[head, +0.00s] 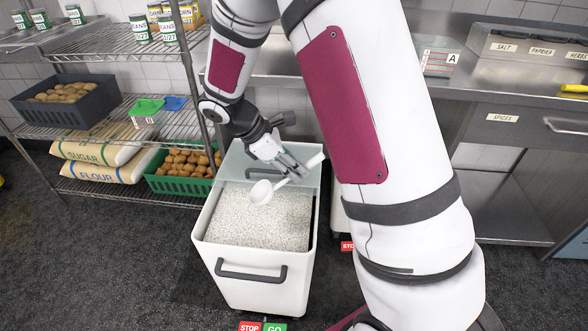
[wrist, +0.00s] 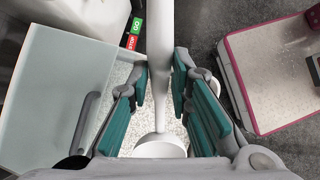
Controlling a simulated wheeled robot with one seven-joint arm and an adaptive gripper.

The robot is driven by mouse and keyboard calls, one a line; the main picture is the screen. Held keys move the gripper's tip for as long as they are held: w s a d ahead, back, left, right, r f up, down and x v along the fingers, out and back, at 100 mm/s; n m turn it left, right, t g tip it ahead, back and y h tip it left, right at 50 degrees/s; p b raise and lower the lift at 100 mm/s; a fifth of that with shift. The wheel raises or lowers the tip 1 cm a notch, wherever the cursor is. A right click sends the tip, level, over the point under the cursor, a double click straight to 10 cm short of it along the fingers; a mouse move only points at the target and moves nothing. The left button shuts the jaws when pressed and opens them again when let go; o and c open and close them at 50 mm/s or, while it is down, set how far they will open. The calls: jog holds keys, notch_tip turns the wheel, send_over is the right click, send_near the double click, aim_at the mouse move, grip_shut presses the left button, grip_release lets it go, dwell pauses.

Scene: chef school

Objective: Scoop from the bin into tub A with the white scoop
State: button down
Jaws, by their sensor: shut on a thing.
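The white scoop (head: 262,191) is in my gripper (head: 292,168), held above the bin with its bowl toward the lower left. In the wrist view my gripper (wrist: 160,85) has its teal-padded fingers on both sides of the scoop's handle (wrist: 160,30), and the bowl (wrist: 160,148) shows at the bottom. The white bin (head: 228,262) stands on the floor, filled with pale grains (head: 262,222). Its clear lid (head: 235,167) covers the back part, and the front is open. Tub A (head: 438,58), clear with an A label, stands on the counter at the upper right. Its inside is hard to see.
The steel counter (head: 480,90) at the right carries a spice rack (head: 520,45). My arm hides the middle.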

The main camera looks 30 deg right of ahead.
jog(key=shift+f+b, duration=7.85)
jog(key=shift+f, duration=0.7)
jog(key=shift+w+a+r+p, duration=0.1)
jog(key=shift+a+r+p, duration=0.2)
jog(key=shift+r+p, duration=2.25)
jog(key=shift+w+a+r+p, duration=0.1)
jog(key=shift+a+r+p, duration=0.15)
jog(key=shift+r+p, duration=2.3)
jog(key=shift+w+a+r+p, duration=0.1)
jog(key=shift+a+r+p, duration=0.2)
jog(key=shift+r+p, duration=2.25)
jog(key=shift+r+b, duration=0.4)
jog(key=shift+r, duration=0.1)
